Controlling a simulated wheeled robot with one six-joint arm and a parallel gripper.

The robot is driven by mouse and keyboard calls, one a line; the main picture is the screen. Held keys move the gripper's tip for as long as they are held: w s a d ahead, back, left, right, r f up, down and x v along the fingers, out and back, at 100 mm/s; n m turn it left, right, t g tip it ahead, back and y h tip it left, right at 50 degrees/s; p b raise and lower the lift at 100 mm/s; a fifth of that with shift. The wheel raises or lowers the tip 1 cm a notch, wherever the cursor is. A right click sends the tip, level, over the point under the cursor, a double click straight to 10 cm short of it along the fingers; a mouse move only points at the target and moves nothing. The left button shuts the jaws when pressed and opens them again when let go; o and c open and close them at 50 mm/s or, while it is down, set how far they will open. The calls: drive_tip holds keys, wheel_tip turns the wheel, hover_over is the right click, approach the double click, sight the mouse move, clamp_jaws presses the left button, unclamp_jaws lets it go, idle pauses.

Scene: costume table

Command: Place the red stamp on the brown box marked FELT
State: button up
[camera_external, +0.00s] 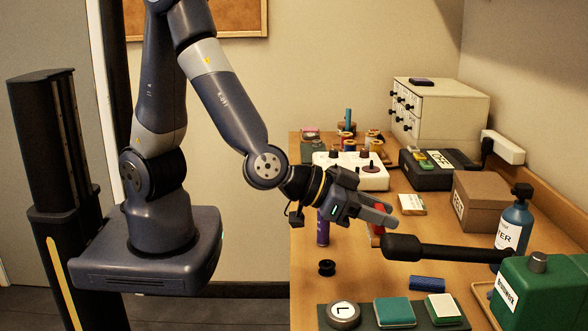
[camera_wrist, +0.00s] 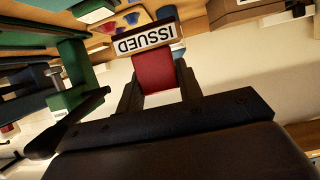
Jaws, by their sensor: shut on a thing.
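The red stamp (camera_wrist: 153,72) is between the two fingers of my gripper (camera_wrist: 158,90) in the wrist view. Its white end label reads ISSUED. In the outside view my gripper (camera_external: 378,221) is shut on it, and only a small red part of the stamp (camera_external: 376,238) shows, above the table. The brown cardboard box (camera_external: 485,202) stands at the right side of the table, right of my gripper and apart from it.
A long black-handled thing (camera_external: 430,249) lies between my gripper and the green box (camera_external: 543,292). A blue bottle (camera_external: 513,228) stands close by the brown box. A black case (camera_external: 438,172) and white drawers (camera_external: 445,108) are behind. Stamp pads (camera_external: 394,312) lie at the front.

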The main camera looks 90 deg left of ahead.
drive_tip(key=shift+w+a+r, duration=0.15)
drive_tip(key=shift+w+r, duration=0.15)
drive_tip(key=shift+w, duration=0.05)
drive_tip(key=w+a+r+n+g+y+p, duration=0.1)
drive_tip(key=w+a+r+y+p, duration=0.1)
drive_tip(key=w+a, duration=0.45)
drive_tip(key=w+a+r+n+y+p, duration=0.2)
drive_tip(key=w+a+r, duration=0.1)
drive_tip(key=w, duration=0.6)
drive_tip(key=w+a+r+n+y+p, duration=0.1)
drive_tip(key=w+a+r+n+p, duration=0.15)
drive_tip(key=w+a, duration=1.1)
drive_tip(key=b, duration=0.2)
hover_over(474, 184)
drive_tip(key=shift+m, duration=0.35)
wheel_tip(474, 184, down, 4)
drive_tip(key=shift+f, duration=0.25)
wheel_tip(474, 184, down, 4)
drive_tip(key=shift+f+b, duration=0.15)
drive_tip(key=shift+b, duration=0.5)
drive_tip(key=o, duration=1)
drive_tip(key=shift+f, duration=0.1)
